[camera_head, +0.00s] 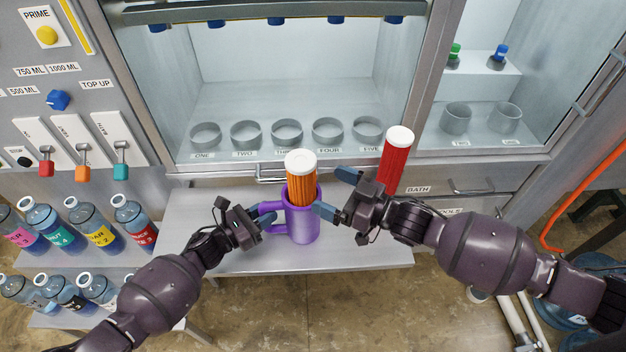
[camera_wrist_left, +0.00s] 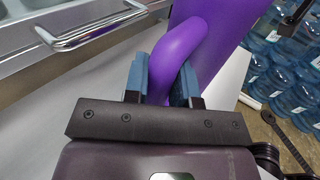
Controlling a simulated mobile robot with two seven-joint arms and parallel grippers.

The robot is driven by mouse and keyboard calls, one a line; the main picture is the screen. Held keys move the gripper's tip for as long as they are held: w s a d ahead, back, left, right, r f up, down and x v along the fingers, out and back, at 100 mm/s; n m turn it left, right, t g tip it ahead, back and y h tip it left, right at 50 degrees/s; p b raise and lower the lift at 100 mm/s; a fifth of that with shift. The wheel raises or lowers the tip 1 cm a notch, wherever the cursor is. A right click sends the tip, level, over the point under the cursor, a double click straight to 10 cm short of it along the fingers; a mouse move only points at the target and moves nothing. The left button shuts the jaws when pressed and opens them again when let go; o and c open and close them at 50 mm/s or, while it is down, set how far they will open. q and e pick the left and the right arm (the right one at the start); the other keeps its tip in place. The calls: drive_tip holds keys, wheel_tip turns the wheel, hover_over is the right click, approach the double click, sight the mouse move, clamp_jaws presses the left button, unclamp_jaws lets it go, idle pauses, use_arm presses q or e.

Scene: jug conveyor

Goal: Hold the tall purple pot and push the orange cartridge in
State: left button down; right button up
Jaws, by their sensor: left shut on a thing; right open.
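The tall purple pot (camera_head: 304,222) stands upright on the grey shelf in the head view. Its handle (camera_wrist_left: 178,52) shows in the left wrist view between the fingers of my left gripper (camera_wrist_left: 160,82), which is shut on it. In the head view my left gripper (camera_head: 268,219) is at the pot's left side. The orange cartridge (camera_head: 301,184) with a white cap stands upright, its lower end hidden inside the pot's mouth. My right gripper (camera_head: 335,192) is open, to the right of the pot and cartridge, its fingers apart. It holds nothing that I can see.
A red cartridge (camera_head: 394,162) with a white cap stands behind my right gripper. The shelf (camera_head: 365,255) has free room right of the pot. A cabinet with several round holders (camera_head: 287,132) is behind. Several labelled bottles (camera_head: 90,225) stand at left.

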use_arm(q)
drive_tip(key=shift+a+f, duration=0.1)
use_arm(e)
drive_tip(key=shift+v, duration=2.05)
use_arm(q)
drive_tip(key=c, duration=0.9)
unclamp_jaws()
drive_tip(key=shift+o, duration=0.2)
drive_tip(key=shift+a, duration=0.1)
drive_tip(key=shift+s+a, duration=0.25)
drive_tip(key=v, duration=1.1)
drive_tip(key=shift+s, duration=0.1)
